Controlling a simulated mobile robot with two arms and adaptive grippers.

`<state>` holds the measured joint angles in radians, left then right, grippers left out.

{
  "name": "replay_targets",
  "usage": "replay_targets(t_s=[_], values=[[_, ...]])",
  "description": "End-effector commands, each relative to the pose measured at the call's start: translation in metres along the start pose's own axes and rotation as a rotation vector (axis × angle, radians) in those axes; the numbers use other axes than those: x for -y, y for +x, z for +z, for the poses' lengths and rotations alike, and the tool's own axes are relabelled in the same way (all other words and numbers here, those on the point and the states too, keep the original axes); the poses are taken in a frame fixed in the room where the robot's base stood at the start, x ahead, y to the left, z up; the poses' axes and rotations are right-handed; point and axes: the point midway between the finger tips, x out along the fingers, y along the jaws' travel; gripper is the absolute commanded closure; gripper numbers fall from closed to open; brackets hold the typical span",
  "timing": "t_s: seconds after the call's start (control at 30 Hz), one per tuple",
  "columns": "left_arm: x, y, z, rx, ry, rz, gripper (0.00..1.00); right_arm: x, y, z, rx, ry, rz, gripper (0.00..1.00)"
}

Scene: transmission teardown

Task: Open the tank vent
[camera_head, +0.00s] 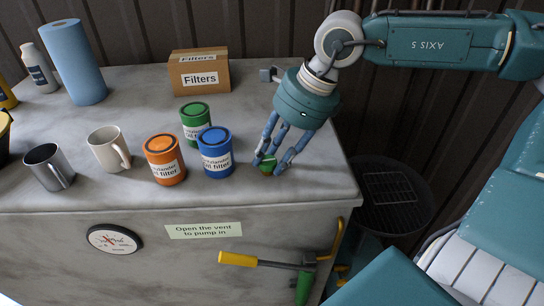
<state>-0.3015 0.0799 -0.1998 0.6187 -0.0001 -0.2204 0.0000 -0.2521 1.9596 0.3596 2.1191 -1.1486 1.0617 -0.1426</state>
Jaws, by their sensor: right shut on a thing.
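The grey tank (105,200) has a flat top and a label (203,231) on its front reading "Open the vent to pump in". My right gripper (274,163) points down at the tank top near its right end. Its blue fingers are shut on a small green vent cap (267,165). The fingers partly cover the cap, and I cannot tell whether it is turned or loosened. My left gripper is not in view.
Blue (216,160), orange (165,168) and green (195,125) filter cans stand left of the gripper. A Filters box (199,78), two mugs, a paper roll (74,62) and a bottle stand further left. A yellow handle (237,259) sticks out in front. A dark bin (395,190) stands at right.

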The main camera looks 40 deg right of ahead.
Motion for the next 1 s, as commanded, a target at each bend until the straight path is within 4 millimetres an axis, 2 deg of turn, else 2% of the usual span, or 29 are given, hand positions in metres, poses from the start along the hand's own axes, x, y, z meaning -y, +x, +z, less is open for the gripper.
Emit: replay_targets(t_s=[1.0], values=[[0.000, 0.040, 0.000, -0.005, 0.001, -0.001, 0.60, 0.010, 0.002, 0.007, 0.003, -0.874, 0.355, 0.95]])
